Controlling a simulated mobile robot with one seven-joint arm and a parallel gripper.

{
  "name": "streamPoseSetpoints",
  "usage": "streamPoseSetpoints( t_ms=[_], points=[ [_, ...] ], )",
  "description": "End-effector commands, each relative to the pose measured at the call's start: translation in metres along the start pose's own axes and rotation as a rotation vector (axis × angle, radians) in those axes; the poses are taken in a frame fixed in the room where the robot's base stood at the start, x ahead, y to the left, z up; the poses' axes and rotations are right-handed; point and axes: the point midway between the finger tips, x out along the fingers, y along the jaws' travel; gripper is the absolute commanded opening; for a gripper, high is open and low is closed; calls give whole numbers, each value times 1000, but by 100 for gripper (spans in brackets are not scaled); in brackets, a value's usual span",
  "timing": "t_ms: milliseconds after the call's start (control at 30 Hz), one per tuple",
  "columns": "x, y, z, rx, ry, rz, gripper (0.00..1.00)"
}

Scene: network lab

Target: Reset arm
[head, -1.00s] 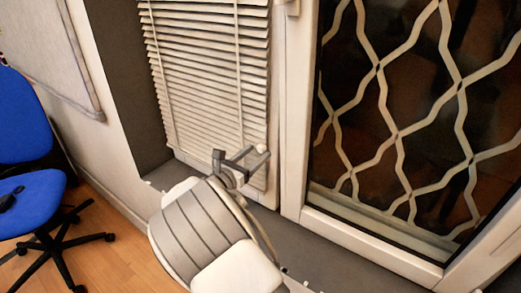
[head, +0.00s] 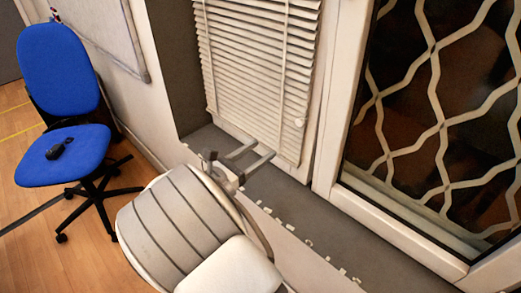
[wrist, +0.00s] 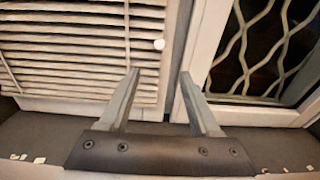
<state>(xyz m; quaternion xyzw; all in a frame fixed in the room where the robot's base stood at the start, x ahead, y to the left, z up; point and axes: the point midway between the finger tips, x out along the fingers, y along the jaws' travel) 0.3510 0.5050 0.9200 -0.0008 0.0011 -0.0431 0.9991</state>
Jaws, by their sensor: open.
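My gripper (head: 247,160) shows in the head view at the end of my arm, in front of the window sill and the lower part of the blinds. In the wrist view my gripper (wrist: 159,75) has its two grey fingers apart, with nothing between them. The gripper is open and empty. Its fingers point toward the blinds and the window frame.
A grey window sill (head: 340,223) with small white bits along its edge runs below the white blinds (head: 255,60) and a window with a wavy lattice (head: 440,110). A blue office chair (head: 62,100) stands on the wooden floor at left, with a small black object (head: 57,149) on its seat.

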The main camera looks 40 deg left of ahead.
Motion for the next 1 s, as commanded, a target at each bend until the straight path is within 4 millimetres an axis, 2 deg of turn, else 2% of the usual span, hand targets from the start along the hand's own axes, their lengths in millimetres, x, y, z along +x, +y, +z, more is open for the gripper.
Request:
streamPoseSetpoints(
  t_ms=[333, 467, 567, 700, 800, 1000],
  points=[
    [1, 0, 0, 1, 1, -1, 64],
    [12, -12, 9, 28, 23, -40, 64],
    [34, -38, 24, 86, 70, -120, 64],
    [70, -93, 50, 216, 162, -283, 64],
    [89, -135, 66, 318, 222, -402, 64],
    [110, -216, 95, 538, 322, -629, 64]
  ],
)
